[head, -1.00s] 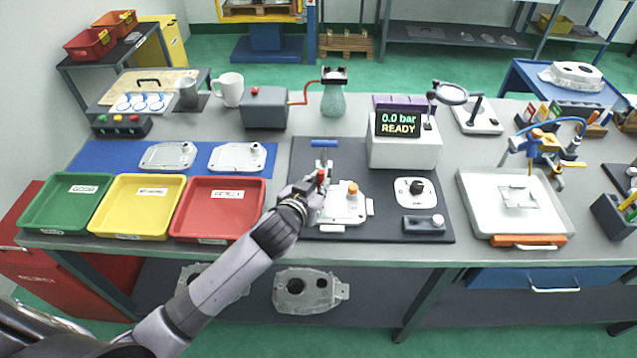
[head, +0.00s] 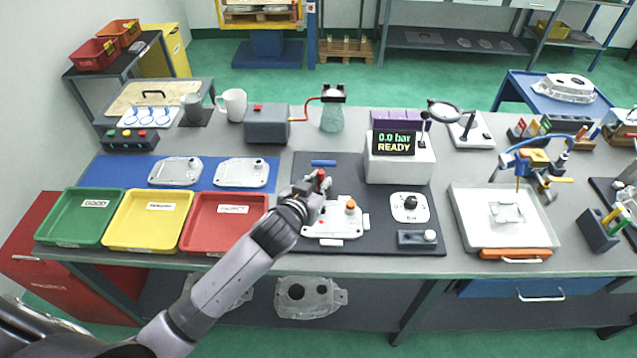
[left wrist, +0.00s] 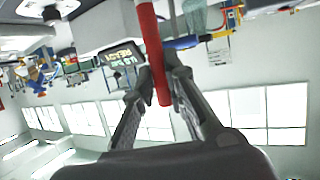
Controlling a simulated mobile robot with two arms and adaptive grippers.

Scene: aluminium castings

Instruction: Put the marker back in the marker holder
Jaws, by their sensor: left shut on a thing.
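A dark holder with upright pens (head: 598,230) stands at the right edge of the bench. A rack with coloured marker-like pieces (head: 545,128) stands at the back right. I cannot tell which is the marker holder. My right gripper is not in view.
The white fixture with an orange knob (head: 334,226) sits on the dark mat (head: 380,243). A pressure display box (head: 400,163) stands behind it. Green, yellow and red trays (head: 222,222) line the left front.

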